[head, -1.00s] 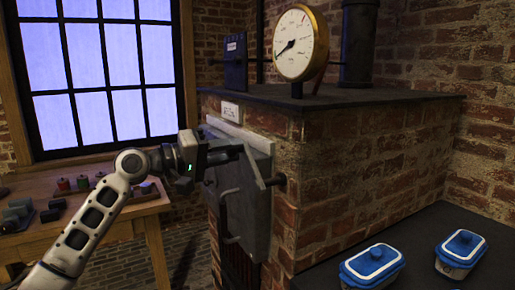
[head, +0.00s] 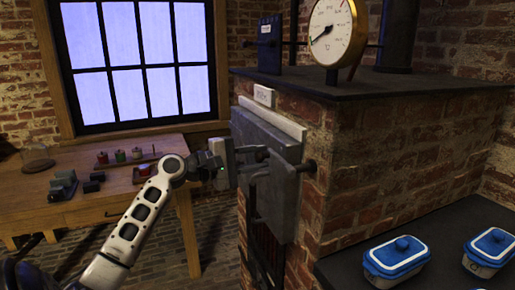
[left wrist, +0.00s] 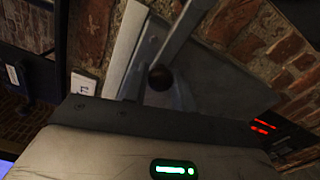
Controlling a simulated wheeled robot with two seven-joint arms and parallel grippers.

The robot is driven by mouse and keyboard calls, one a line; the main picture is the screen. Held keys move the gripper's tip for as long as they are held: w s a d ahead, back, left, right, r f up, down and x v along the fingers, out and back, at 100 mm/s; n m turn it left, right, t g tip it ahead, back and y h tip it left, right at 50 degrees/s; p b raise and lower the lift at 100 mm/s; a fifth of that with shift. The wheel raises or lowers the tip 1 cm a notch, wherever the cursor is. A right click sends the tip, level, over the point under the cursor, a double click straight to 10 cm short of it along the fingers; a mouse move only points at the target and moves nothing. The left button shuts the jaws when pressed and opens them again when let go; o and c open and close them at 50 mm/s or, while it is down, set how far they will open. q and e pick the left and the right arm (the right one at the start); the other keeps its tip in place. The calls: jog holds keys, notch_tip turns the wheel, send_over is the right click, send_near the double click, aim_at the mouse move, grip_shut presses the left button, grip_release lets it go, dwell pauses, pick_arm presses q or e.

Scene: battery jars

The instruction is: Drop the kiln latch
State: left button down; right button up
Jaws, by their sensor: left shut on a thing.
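The kiln (head: 345,165) is a brick block with a dark flat top, and its grey metal door (head: 275,205) is on the left face. The latch (head: 287,164) is a grey bar across the upper part of the door, near a dark peg at the door's right edge. My left gripper (head: 261,156) is at the bar's left part and shut on it; its fingertips are hard to make out. In the left wrist view the grey bar (left wrist: 185,27) runs diagonally past a dark round knob (left wrist: 160,77). My right gripper is not in view.
A round gauge (head: 335,32) stands on the kiln top. A wooden table (head: 110,180) with several small items stands at the left under the window.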

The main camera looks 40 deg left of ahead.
pick_arm(q)
jog(key=shift+f, duration=0.3)
jog(key=c, duration=1.1)
grip_release()
jog(key=shift+c, duration=0.2)
jog(key=shift+r, duration=0.1)
jog(key=shift+s, duration=0.15)
jog(key=shift+s+a, duration=0.15)
jog(key=shift+s, duration=0.15)
jog(key=b+v, duration=0.3)
jog(key=v, duration=1.2)
jog(key=shift+b, duration=0.3)
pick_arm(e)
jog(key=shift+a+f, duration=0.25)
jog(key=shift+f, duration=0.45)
pick_arm(q)
jog(key=shift+a, duration=0.1)
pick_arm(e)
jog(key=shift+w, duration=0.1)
